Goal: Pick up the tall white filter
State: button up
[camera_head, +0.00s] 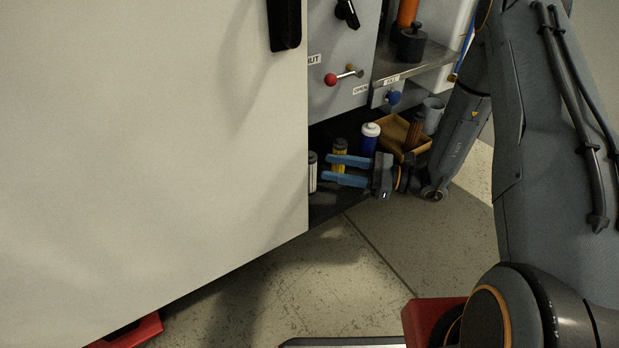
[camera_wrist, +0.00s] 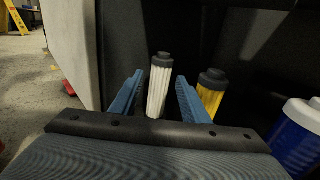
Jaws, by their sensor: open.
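The tall white filter (camera_head: 312,172) has a dark cap and stands upright at the left end of the low shelf, partly cut off by the large pale panel in the head view. In the wrist view the white filter (camera_wrist: 158,88) shows pleated sides and stands ahead, between the two blue fingers in the picture. My gripper (camera_head: 325,168) is open and empty, with its fingers pointing at the filter. In the wrist view my gripper (camera_wrist: 158,100) has a finger on each side of the filter. I cannot tell whether the fingertips reach around it.
A yellow filter (camera_head: 339,152) stands just right of the white one, close to my fingers. A blue and white canister (camera_head: 370,138), a tan tray (camera_head: 393,132) and a grey cup (camera_head: 432,116) stand further right. The large pale panel (camera_head: 150,130) bounds the left side.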

aim_at(313, 157)
jog(key=b+x, duration=0.3)
jog(key=x, duration=0.4)
jog(key=shift+b, duration=0.35)
jog(key=shift+w+a+r, duration=0.1)
jog(key=shift+r, duration=0.05)
jog(key=c, duration=0.8)
jog(key=shift+c, duration=0.2)
